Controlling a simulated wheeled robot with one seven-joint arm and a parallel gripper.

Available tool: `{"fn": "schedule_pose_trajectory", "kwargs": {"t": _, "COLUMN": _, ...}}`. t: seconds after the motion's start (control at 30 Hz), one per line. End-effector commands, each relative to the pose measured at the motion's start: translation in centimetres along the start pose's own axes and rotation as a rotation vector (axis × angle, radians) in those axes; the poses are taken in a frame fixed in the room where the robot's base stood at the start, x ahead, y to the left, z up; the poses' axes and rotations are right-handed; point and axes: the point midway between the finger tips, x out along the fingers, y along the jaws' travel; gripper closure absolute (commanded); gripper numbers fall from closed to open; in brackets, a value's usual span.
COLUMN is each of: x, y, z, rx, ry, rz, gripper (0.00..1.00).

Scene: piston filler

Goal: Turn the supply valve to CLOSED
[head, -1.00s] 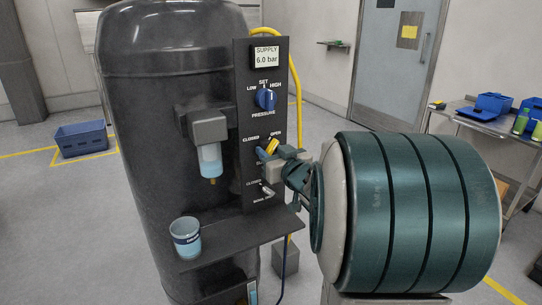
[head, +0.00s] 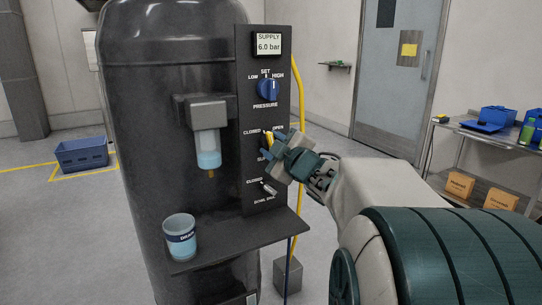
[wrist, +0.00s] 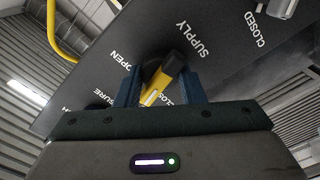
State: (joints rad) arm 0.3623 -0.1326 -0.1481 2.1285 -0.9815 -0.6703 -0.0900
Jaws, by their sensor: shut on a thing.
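The supply valve's yellow handle (head: 268,138) is on the dark panel, below the blue pressure knob. In the head view it stands nearly upright between the CLOSED label on its left and the OPEN label on its right. My gripper (head: 272,148) reaches it from the right and is shut on it. In the wrist view the handle (wrist: 171,74) lies between my two blue fingers (wrist: 161,88), with a white stripe on its near end. OPEN reads to the left there, and the handle partly covers the CLOSED lettering. My fingers hide part of the valve in the head view.
Below the valve a second, metal lever (head: 269,188) has its own CLOSED label. A shelf (head: 235,243) under it carries a blue cup (head: 180,237). The pressure knob (head: 267,89) is close above. A yellow hose (head: 296,90) runs down the panel's right side.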

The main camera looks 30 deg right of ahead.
Motion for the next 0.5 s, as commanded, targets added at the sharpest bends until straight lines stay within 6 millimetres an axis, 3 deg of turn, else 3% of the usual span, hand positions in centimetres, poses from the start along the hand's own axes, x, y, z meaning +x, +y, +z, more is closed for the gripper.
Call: {"fn": "schedule_pose_trajectory", "kwargs": {"t": 0.5, "x": 0.01, "y": -0.27, "z": 0.12, "rx": -0.413, "ry": 0.001, "rz": -0.001, "gripper": 0.87}}
